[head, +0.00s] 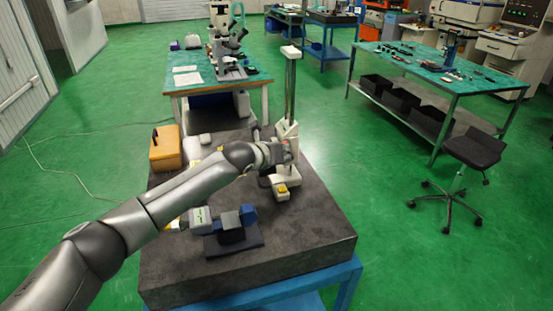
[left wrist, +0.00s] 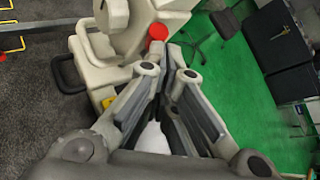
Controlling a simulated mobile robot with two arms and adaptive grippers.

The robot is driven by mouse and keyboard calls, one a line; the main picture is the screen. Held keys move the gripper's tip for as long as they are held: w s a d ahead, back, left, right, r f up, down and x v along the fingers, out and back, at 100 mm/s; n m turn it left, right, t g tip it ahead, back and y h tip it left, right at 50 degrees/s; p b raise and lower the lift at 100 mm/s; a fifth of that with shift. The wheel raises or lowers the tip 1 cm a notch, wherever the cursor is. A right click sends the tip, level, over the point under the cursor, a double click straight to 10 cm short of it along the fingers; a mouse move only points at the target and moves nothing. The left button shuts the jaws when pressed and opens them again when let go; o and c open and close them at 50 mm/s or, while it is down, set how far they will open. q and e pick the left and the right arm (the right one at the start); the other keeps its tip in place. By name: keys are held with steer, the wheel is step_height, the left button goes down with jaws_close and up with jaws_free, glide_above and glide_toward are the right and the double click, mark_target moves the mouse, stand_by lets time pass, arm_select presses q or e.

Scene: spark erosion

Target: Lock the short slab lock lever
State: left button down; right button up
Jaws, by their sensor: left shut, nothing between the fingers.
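A cream height gauge with a tall column (head: 291,85) stands on the dark granite slab (head: 310,235). Its cream body also shows in the left wrist view (left wrist: 122,30), with a red round knob (left wrist: 157,32) and a black loop handle (left wrist: 68,75). I cannot tell for sure which part is the lock lever. My left gripper (head: 287,153) is at the gauge's carriage, in front of the column. In the left wrist view its fingers (left wrist: 176,55) are together and empty, with the tips close to the red knob; contact is unclear. My right gripper is not in view.
A blue and grey device (head: 232,228) on a dark plate sits at the slab's front left. A yellow-orange box (head: 165,150) is at its back left. A microscope table (head: 260,78) stands behind. A black stool (head: 472,150) is at right, with open green floor between.

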arm_select(q)
steer(key=shift+w+d+r, duration=0.2)
steer(key=shift+d+r, duration=0.15)
steer(key=shift+d, duration=0.2)
steer(key=shift+r+p, duration=0.1)
steer(key=shift+p, duration=0.3)
steer(key=shift+r+p, duration=0.7)
